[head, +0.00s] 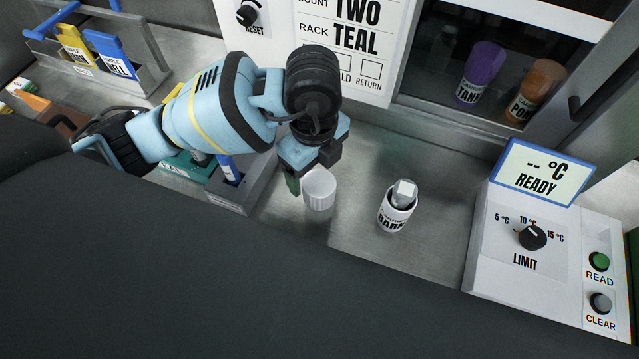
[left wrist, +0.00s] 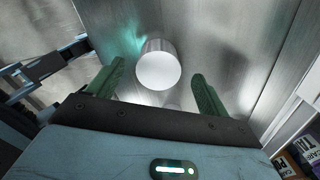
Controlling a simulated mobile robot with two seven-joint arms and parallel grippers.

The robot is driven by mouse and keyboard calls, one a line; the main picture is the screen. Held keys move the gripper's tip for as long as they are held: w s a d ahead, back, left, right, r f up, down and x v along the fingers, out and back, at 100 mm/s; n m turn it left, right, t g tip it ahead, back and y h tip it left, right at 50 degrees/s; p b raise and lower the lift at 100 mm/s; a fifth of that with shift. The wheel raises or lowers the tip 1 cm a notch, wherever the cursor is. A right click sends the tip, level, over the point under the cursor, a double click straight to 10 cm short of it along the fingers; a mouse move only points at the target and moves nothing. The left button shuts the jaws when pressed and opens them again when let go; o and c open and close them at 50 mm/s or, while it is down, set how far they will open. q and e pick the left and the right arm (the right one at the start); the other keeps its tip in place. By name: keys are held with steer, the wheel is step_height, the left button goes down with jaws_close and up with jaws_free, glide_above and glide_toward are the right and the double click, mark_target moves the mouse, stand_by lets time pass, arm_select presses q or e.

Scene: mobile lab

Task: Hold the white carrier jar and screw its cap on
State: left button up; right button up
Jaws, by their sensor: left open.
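The white carrier jar (head: 395,216) stands upright on the metal bench with its mouth uncovered. Its dark label is only partly legible, and a pale, square-topped item sticks up from inside. The white cap (head: 319,190), a plain round cylinder, is on the bench to the left of the jar, apart from it. My left gripper (head: 310,172) is at the cap, its green fingers open. In the left wrist view the cap (left wrist: 159,68) shows between the two spread fingers, with gaps on both sides. My right gripper is not in view.
A control box (head: 490,250) with a READY display stands to the right. A grey rack (head: 245,190) stands left of the cap. Purple (head: 483,65) and orange (head: 537,85) containers are behind the window. Bare bench lies around the jar.

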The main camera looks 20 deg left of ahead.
mark_target(317, 181)
arm_select(q)
steer(key=shift+d+f, duration=0.15)
steer(key=shift+f, duration=1.45)
steer(key=shift+d+f, duration=0.1)
steer(key=shift+f, duration=1.5)
steer(key=shift+c, duration=0.5)
steer(key=c, duration=0.9)
